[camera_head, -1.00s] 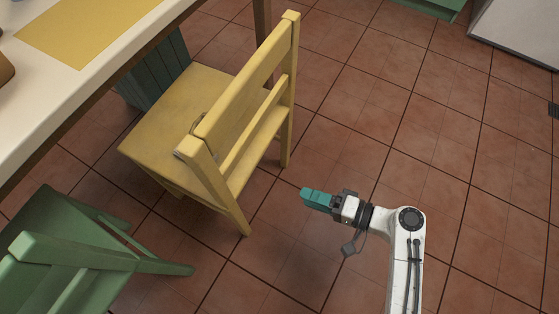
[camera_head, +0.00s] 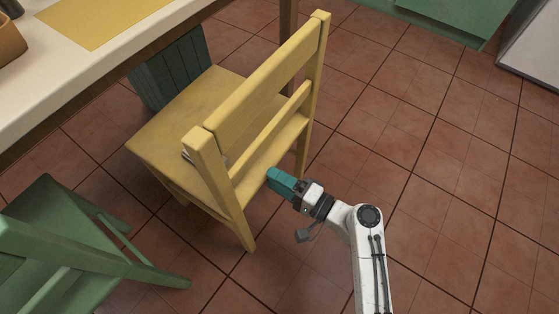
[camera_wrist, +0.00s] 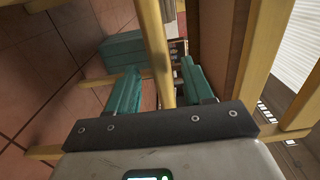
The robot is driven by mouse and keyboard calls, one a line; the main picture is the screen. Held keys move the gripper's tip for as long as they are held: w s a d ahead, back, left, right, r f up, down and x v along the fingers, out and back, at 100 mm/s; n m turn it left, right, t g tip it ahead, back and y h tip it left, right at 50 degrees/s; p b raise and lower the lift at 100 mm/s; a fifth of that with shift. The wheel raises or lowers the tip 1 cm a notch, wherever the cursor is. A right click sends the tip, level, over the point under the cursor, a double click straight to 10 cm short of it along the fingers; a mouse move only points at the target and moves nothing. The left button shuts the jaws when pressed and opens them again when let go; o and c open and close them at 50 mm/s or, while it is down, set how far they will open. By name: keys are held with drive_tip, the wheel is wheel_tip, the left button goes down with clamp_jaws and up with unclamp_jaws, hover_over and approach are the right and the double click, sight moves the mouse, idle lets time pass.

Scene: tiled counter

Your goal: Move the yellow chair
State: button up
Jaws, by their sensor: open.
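The yellow chair (camera_head: 262,82) stands upright on the floor, its seat toward the table and its back toward my arm. My gripper (camera_head: 272,178) is low behind the chair back, close to the lower rails. In the head view its teal fingertips overlap the chair's back side, so contact cannot be told there. In the wrist view, the two teal fingers are apart, and a yellow bar of the chair (camera_wrist: 157,45) shows between them. The fingers are not closed on it. How deep the bar sits between them is unclear.
A green chair (camera_head: 60,225) stands at the lower left, close to the yellow chair. A white table (camera_head: 60,75) with a yellow mat (camera_head: 95,22) is at the upper left. A dark slatted object (camera_head: 170,75) is under the table. Tiled floor is free on the right.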

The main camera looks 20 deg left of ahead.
sight(264, 172)
drive_tip(key=shift+b+x, duration=0.35)
drive_tip(key=shift+x, duration=1.75)
drive_tip(key=shift+c, duration=0.3)
clamp_jaws()
